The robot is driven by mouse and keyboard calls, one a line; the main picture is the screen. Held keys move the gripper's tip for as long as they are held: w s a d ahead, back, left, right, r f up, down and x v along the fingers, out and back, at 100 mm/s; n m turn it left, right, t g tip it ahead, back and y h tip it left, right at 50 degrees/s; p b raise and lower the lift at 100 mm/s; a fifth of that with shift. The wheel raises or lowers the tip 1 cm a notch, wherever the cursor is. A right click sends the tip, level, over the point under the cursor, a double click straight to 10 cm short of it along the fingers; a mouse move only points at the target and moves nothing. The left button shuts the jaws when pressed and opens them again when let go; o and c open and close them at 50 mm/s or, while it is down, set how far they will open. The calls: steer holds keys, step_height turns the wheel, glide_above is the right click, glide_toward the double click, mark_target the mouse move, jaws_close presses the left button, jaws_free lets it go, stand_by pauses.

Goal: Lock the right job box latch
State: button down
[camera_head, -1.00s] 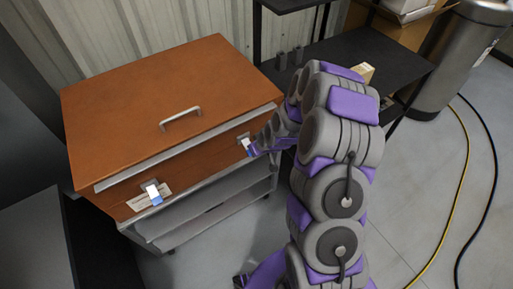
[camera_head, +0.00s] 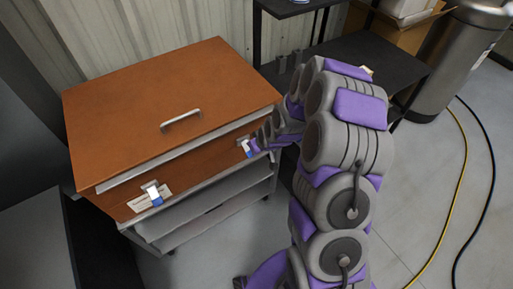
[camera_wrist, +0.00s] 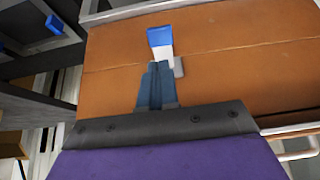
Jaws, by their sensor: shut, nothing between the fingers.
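The orange-brown job box (camera_head: 150,110) has a closed lid with a metal handle (camera_head: 181,120). Its right latch (camera_head: 243,143) is on the front face, with a blue tip hanging down. The left latch (camera_head: 151,190) also has a blue tip pointing down. My gripper (camera_head: 256,147) is at the right latch, coming from the right. In the wrist view, my gripper (camera_wrist: 157,72) is shut and empty, its fingertips against or just before the right latch's pale lever (camera_wrist: 161,50), below the blue tip (camera_wrist: 159,36) in the picture. I cannot tell whether they touch.
The box stands on a grey metal cart (camera_head: 205,205) with shelves. A black shelf unit (camera_head: 375,62) stands behind my arm. A metal cylinder (camera_head: 450,60) is at the far right, with yellow and black hoses on the floor. Open floor (camera_head: 420,190) lies at the right.

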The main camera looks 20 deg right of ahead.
steer(key=s+d+r+p, duration=0.1)
steer(key=s+d+r, duration=0.2)
steer(key=s+r, duration=0.4)
steer(key=shift+s+d+r+p, duration=0.15)
steer(key=shift+s+r+p, duration=0.1)
steer(key=shift+s+p, duration=0.15)
steer(key=s+a+r+m+g, duration=0.1)
steer(key=s+r+g, duration=0.1)
steer(key=s+r, duration=0.4)
steer(key=s+a+r+m+g+h, duration=0.1)
steer(key=s+r+g, duration=0.2)
steer(key=s+r, duration=0.4)
steer(key=s+a+r+m+g, duration=0.1)
steer(key=s+r, duration=0.6)
steer(key=s, duration=1.2)
steer(key=shift+a+r+m+g+h, duration=0.3)
steer(key=shift+a+g+h, duration=0.15)
steer(key=shift+g, duration=0.35)
